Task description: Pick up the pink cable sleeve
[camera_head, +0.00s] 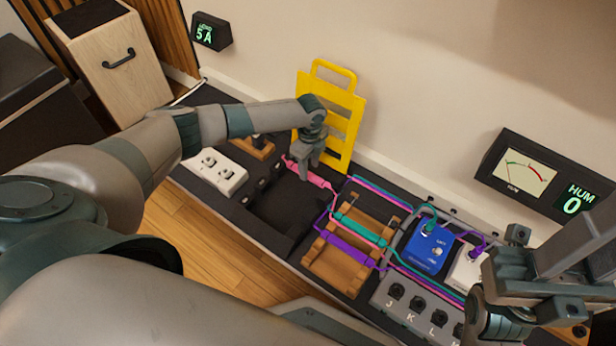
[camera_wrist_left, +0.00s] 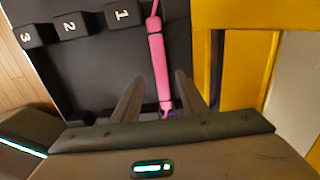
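The pink cable sleeve (camera_head: 319,181) lies on the black board, partly hidden behind my left gripper (camera_head: 307,172) in the head view. In the left wrist view the pink sleeve (camera_wrist_left: 159,70) runs lengthwise between the two fingers of my left gripper (camera_wrist_left: 160,80). The fingers are apart, with a gap on each side of the sleeve, so the gripper is open. I cannot tell its exact height over the board. My right gripper (camera_head: 520,290) is at the lower right of the head view; its finger opening is unclear.
A yellow rack (camera_head: 345,118) stands close behind the left gripper. A wooden cable holder (camera_head: 325,262) carries teal and purple sleeves. A blue pedal (camera_head: 427,248), a white pedal (camera_head: 465,270) and lettered sockets (camera_head: 415,308) are to the right. A white socket box (camera_head: 215,172) is left.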

